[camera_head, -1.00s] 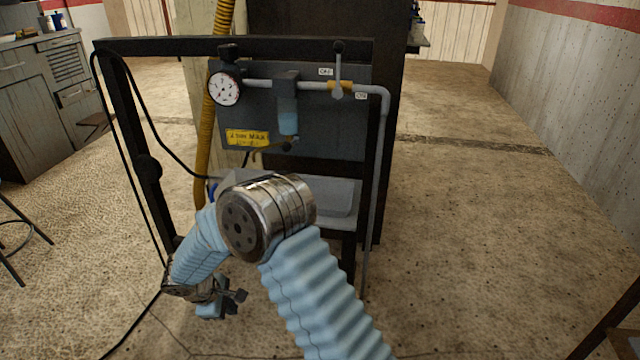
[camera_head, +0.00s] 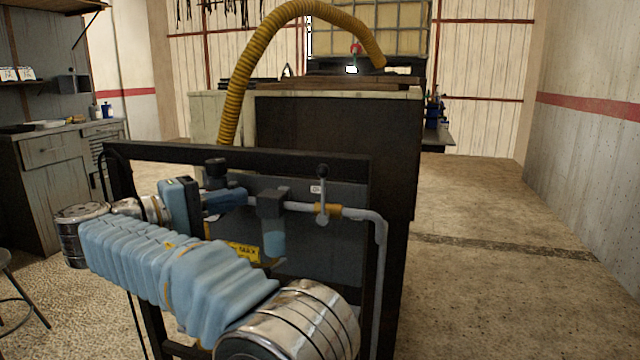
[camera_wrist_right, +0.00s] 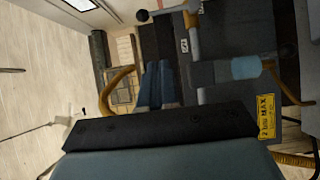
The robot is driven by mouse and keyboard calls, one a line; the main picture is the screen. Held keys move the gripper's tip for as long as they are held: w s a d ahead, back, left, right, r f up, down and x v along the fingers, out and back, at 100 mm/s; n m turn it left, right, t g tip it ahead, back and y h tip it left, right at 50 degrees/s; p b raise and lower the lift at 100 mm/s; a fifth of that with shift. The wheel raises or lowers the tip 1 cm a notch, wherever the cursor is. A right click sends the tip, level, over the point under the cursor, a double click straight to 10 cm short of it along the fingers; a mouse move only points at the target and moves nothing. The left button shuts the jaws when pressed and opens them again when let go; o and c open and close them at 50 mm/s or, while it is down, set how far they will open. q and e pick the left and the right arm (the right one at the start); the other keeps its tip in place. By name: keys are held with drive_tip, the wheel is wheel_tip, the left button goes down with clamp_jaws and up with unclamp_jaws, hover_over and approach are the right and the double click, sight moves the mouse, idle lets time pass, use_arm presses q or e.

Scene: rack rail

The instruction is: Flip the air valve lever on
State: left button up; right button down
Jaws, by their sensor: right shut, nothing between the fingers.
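The air valve lever (camera_head: 323,186) is a thin grey handle with a dark ball knob, standing upright above the yellow valve body (camera_head: 328,209) on the grey pipe. In the wrist view the lever (camera_wrist_right: 165,12) is near the top edge, its dark ball to the left. My right gripper (camera_head: 238,198) is shut and empty. In the head view it is left of the lever, in front of the panel, fingers pointing right. In the wrist view its fingers (camera_wrist_right: 157,85) are together, apart from the lever. The pressure gauge is hidden behind my gripper. My left gripper is out of view.
The regulator (camera_head: 271,204) with its blue bowl sits on the pipe between my gripper and the lever. The dark frame (camera_head: 250,157) surrounds the panel. A grey pipe (camera_head: 379,260) drops on the right. A yellow hose (camera_head: 240,85) arches behind. The floor at right is clear.

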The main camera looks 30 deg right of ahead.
approach(323, 195)
drive_tip(key=w+d+r, duration=0.2)
drive_tip(key=w+d, duration=0.1)
drive_tip(key=w, duration=0.2)
drive_tip(key=s+d, duration=0.2)
drive_tip(key=d, duration=0.1)
drive_tip(key=shift+s+d+f, duration=0.1)
drive_tip(key=shift+s+d, duration=0.05)
drive_tip(key=shift+s, duration=0.2)
drive_tip(key=shift+d, duration=0.1)
